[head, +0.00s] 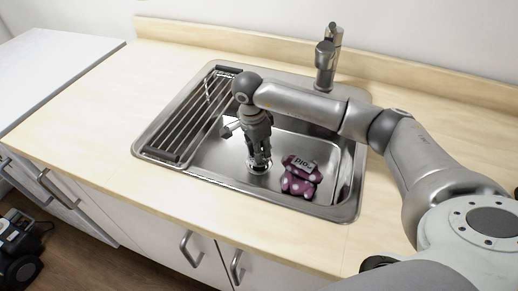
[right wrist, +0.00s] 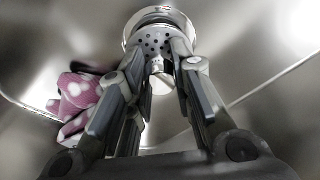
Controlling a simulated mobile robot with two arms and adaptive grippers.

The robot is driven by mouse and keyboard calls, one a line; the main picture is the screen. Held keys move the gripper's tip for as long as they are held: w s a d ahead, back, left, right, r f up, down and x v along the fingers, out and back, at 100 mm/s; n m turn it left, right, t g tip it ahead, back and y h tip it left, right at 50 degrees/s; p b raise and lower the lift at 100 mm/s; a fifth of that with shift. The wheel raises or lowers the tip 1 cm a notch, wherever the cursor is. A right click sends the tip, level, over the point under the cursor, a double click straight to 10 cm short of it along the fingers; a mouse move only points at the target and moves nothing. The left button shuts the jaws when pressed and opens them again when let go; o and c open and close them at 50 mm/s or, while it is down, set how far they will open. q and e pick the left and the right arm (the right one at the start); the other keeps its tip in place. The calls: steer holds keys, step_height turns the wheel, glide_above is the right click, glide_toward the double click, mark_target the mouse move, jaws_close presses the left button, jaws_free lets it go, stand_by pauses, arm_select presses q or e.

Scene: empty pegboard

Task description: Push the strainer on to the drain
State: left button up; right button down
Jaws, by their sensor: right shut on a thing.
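The metal strainer (right wrist: 152,42) is a round perforated cup with a small knob, seen at the top middle of the right wrist view. In the head view, the strainer (head: 259,168) shows low in the sink basin, partly covered by my fingers. My right gripper (head: 258,158) reaches down into the basin from above. In the wrist view, its two fingers (right wrist: 162,85) are on either side of the knob, shut on the strainer. The drain is hidden under the strainer, so I cannot tell how well it is seated.
A purple, white-spotted object (head: 298,184) lies in the basin just right of the gripper and also shows in the wrist view (right wrist: 75,92). A drying rack (head: 190,115) covers the sink's left side. The faucet (head: 327,60) stands behind. The wooden counter (head: 95,125) is clear.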

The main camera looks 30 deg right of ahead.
steer(key=shift+f+b, duration=1.05)
steer(key=shift+f, duration=0.25)
steer(key=c, duration=1.2)
jaws_free()
steer(key=shift+r, duration=0.1)
steer(key=r, duration=0.4)
steer(key=a+r, duration=0.1)
steer(key=r, duration=0.7)
steer(key=shift+a, duration=0.25)
